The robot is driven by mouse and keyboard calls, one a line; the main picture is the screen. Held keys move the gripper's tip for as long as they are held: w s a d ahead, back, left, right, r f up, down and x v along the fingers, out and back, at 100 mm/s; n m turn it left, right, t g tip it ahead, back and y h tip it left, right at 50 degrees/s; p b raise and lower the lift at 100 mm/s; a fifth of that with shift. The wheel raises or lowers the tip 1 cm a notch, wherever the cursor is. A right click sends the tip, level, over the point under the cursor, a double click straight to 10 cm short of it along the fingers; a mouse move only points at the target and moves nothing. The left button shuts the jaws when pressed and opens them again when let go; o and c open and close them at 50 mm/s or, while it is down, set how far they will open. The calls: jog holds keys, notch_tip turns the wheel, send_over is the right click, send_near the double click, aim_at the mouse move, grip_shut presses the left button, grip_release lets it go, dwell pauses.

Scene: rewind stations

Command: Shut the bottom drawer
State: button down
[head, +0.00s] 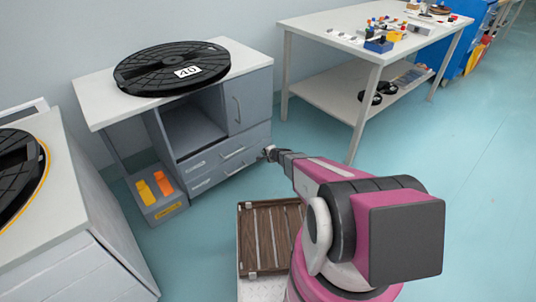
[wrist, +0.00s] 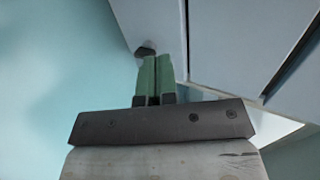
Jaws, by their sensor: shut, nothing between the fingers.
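The grey cabinet (head: 250,97) stands against the wall with two drawers low in its front. The bottom drawer (head: 207,183) is the lower one, with a bar handle. Its front looks nearly in line with the drawer above; I cannot tell whether a small gap is left. My gripper (head: 268,152) is at the right end of the drawer fronts. In the wrist view my gripper (wrist: 155,62) has its green fingers together and empty, beside pale grey panels (wrist: 245,35). A small dark piece (wrist: 145,50) shows at the fingertips; I cannot tell if they touch it.
A black reel (head: 150,65) marked 40 lies on the cabinet top. A grey box (head: 163,208) with yellow and orange items stands at the cabinet's left front. A brown slatted tray (head: 262,235) is beside my base. A white table (head: 340,47) stands right; floor between is clear.

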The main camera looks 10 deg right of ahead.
aim_at(255, 148)
jog(key=x, duration=0.5)
jog(key=r+x, duration=0.1)
jog(key=x, duration=0.1)
jog(key=shift+w+a, duration=0.25)
jog(key=shift+w, duration=0.25)
jog(key=shift+w+a, duration=0.35)
jog(key=shift+w, duration=0.05)
